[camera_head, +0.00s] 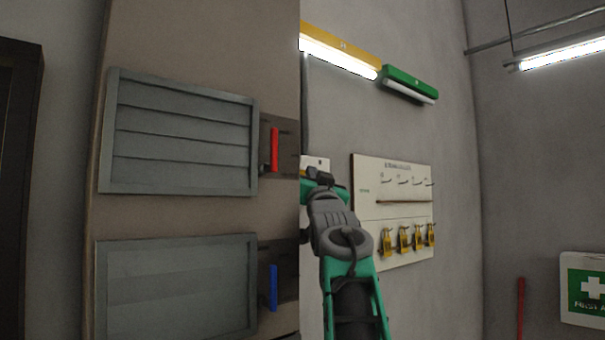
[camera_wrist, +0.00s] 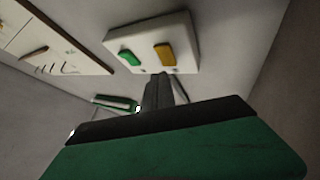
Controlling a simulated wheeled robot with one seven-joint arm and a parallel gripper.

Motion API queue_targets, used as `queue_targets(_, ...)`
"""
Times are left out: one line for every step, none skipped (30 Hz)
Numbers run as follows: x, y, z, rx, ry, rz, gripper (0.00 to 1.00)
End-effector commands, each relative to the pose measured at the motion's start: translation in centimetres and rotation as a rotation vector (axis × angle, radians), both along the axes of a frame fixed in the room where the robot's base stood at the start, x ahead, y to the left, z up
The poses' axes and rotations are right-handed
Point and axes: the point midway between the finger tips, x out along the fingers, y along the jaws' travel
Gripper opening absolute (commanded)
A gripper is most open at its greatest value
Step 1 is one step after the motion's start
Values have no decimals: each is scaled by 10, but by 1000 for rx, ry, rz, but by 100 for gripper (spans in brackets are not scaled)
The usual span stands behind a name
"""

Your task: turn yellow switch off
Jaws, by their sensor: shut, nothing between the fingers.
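The yellow switch (camera_wrist: 165,54) sits on a white switch plate (camera_wrist: 182,31) on the wall, beside a green switch (camera_wrist: 129,58). My gripper (camera_wrist: 162,77) is shut and empty, with its tips close to the plate's edge by the yellow switch. I cannot tell whether they touch. In the head view my gripper (camera_head: 318,178) is in front of a small white plate (camera_head: 316,162), mostly hidden by it and the cabinet edge. The yellow-cased lamp (camera_head: 345,60) high on the wall is lit. The green-cased lamp (camera_head: 408,85) beside it looks unlit.
A white padlock board (camera_head: 365,190) with hooks and yellow padlocks hangs right of my arm. A brown cabinet (camera_head: 200,215) with red (camera_head: 274,149) and blue (camera_head: 273,288) handles stands close on the left. A first-aid box (camera_head: 585,290) is at the far right.

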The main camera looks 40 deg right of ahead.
Motion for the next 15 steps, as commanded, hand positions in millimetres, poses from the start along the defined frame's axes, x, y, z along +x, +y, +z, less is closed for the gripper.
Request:
queue_targets(1,0,1,0,1,0,0)
queue_targets(3,0,1,0,1,0,0)
queue_targets(4,0,1,1,0,1,0)
queue_targets(5,0,2,1,0,1,0)
queue_targets(7,0,2,1,0,1,0)
queue_targets(8,1,2,1,0,2,0)
queue_targets(8,1,2,0,0,1,0)
queue_targets(8,1,2,0,0,1,0)
queue_targets(8,1,1,0,0,0,0)
queue_targets(8,1,1,0,0,0,0)
queue_targets(8,1,1,0,0,0,0)
queue_targets(8,0,1,0,0,0,0)
queue_targets(8,0,1,0,0,0,0)
queue_targets(8,0,1,0,0,0,0)
queue_targets(8,0,1,0,0,0,0)
